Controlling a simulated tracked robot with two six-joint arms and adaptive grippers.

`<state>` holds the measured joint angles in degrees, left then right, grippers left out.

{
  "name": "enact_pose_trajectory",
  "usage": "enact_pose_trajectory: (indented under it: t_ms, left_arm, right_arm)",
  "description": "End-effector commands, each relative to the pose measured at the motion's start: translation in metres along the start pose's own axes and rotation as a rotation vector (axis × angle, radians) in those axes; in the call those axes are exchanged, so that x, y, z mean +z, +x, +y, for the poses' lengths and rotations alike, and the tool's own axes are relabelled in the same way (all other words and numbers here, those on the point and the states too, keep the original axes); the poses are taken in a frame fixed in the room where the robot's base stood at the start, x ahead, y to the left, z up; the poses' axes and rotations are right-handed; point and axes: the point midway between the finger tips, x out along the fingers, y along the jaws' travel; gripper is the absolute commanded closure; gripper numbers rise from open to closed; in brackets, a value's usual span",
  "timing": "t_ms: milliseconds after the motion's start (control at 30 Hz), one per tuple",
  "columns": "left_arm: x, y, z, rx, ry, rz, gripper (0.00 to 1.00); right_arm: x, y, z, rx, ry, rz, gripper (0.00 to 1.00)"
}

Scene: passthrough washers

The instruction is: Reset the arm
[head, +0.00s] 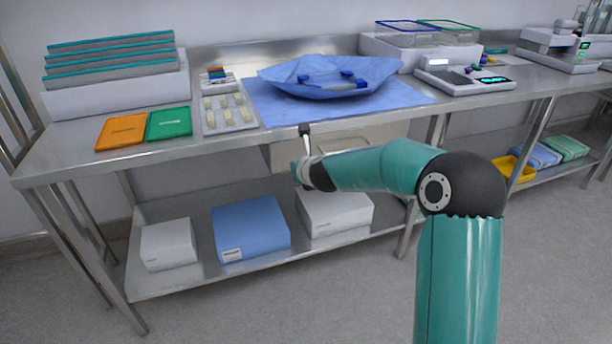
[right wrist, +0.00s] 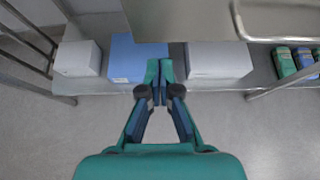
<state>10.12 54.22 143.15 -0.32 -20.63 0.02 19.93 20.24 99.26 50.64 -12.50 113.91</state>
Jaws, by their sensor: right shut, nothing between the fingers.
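My right arm reaches in from the right in the head view, its teal forearm level in front of the bench. My right gripper (head: 297,172) is at the front of the steel bench (head: 75,172), below the level of its top. In the right wrist view the right gripper's fingertips (right wrist: 159,72) are together with nothing between them. Behind them in that view are the blue box (right wrist: 137,57) and a white box (right wrist: 218,60) on the lower shelf. My left gripper is in neither view.
A pale metal panel (head: 360,138) hangs under the bench top behind my arm.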

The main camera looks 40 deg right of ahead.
Motion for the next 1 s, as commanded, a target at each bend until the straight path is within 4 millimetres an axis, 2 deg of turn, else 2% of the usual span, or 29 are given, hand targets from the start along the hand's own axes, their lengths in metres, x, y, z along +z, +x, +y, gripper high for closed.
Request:
enact_pose_trajectory:
  t_ms: [33,100,300,533,667,767,867,967,1000]
  left_arm:
    - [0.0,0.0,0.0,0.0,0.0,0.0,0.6]
    - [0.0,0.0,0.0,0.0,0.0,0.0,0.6]
    - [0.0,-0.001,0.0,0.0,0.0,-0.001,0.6]
    - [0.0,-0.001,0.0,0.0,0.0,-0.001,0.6]
    - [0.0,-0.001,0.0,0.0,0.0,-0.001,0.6]
    - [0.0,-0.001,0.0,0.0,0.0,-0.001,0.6]
    - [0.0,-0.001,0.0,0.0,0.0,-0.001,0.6]
    - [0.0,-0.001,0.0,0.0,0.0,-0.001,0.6]
    - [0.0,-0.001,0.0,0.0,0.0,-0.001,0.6]
  right_arm:
    - [0.001,-0.013,0.0,0.0,0.001,-0.003,1.0]
    - [0.002,-0.025,0.0,0.0,0.0,-0.003,1.0]
    - [0.0,-0.048,0.0,0.0,0.001,0.001,1.0]
    - [-0.001,-0.052,0.003,0.005,-0.002,0.002,1.0]
    - [-0.019,-0.039,0.019,0.028,-0.016,0.041,1.0]
    - [-0.056,-0.024,0.041,0.063,-0.041,0.113,1.0]
    - [-0.112,-0.01,0.071,0.116,-0.109,0.215,1.0]
    - [-0.181,-0.005,0.103,0.192,-0.248,0.327,1.0]
    - [-0.21,-0.007,0.115,0.231,-0.329,0.368,1.0]
